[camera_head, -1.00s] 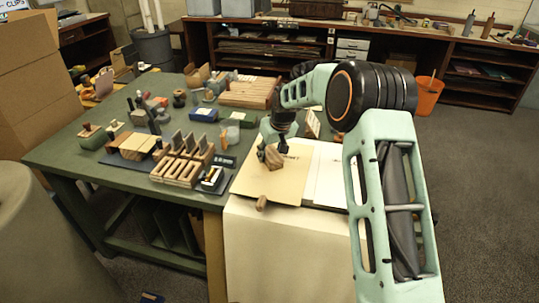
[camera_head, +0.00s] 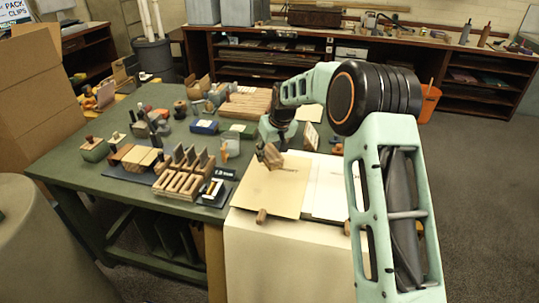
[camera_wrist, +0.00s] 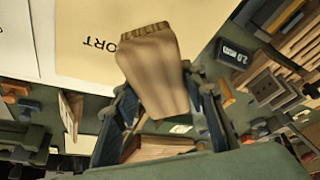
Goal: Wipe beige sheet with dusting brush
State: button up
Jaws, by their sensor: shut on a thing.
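The beige sheet (camera_head: 268,190) lies flat at the front edge of the green table, beside a white sheet (camera_head: 327,188). My gripper (camera_head: 264,145) is over the sheet's back part. It is shut on the dusting brush (camera_head: 271,156), a wooden block with a bristle edge. In the wrist view the brush (camera_wrist: 153,75) sits between the two fingers (camera_wrist: 160,115), its bristle end towards the beige sheet (camera_wrist: 90,30). Printed letters show on the sheet beside it. I cannot tell whether the bristles touch the sheet.
Wooden slotted racks (camera_head: 178,183) and a dark 2.0 mm block (camera_head: 223,173) stand left of the sheet. A small wooden peg (camera_head: 262,216) lies at the sheet's front edge. Boxes and tools crowd the table's left and back.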

jog(key=shift+r+p, duration=0.95)
jog(key=shift+r, duration=0.6)
jog(key=shift+f, duration=0.1)
jog(key=shift+s, duration=0.1)
